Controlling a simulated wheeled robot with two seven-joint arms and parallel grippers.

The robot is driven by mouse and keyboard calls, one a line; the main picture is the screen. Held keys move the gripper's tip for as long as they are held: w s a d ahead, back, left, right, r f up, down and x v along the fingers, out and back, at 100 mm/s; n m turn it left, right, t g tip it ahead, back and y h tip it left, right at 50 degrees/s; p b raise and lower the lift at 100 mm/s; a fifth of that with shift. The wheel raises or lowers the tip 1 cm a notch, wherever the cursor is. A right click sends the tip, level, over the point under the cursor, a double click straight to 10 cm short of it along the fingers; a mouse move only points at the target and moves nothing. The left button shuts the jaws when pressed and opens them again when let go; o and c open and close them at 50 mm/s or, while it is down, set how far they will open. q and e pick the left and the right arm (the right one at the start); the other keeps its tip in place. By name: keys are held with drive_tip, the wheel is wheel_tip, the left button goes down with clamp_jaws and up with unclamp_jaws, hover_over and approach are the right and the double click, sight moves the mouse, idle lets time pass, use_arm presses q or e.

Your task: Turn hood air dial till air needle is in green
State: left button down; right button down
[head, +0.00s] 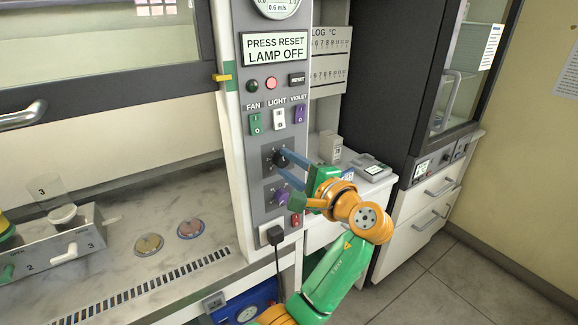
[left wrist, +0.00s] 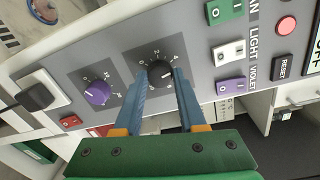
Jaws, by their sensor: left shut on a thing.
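The air dial is a black knob (left wrist: 160,73) with a numbered scale on the hood's grey control panel (head: 262,138). My left gripper (head: 279,166) reaches the panel from the right, and its two blue fingers are shut on the black knob. In the left wrist view, the fingers stand on either side of the knob. The air gauge (head: 274,6) is at the top edge of the head view, reading about 0.6 m/s. Its upper part is cut off, so its needle and green band cannot be made out. My right gripper is not in view.
A purple knob (left wrist: 98,93) sits beside the black one. Fan, light and violet switches (head: 279,119) and a RESET button (head: 297,80) are above. A sign (head: 275,49) reads "PRESS RESET LAMP OFF". A black plug (head: 275,236) is below. Dishes (head: 149,244) lie on the hood floor.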

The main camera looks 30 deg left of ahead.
use_arm(q)
drive_tip(key=shift+c, duration=2.4)
unclamp_jaws()
drive_tip(key=b+v, duration=0.2)
drive_tip(key=v, duration=0.5)
drive_tip(key=shift+b, duration=0.3)
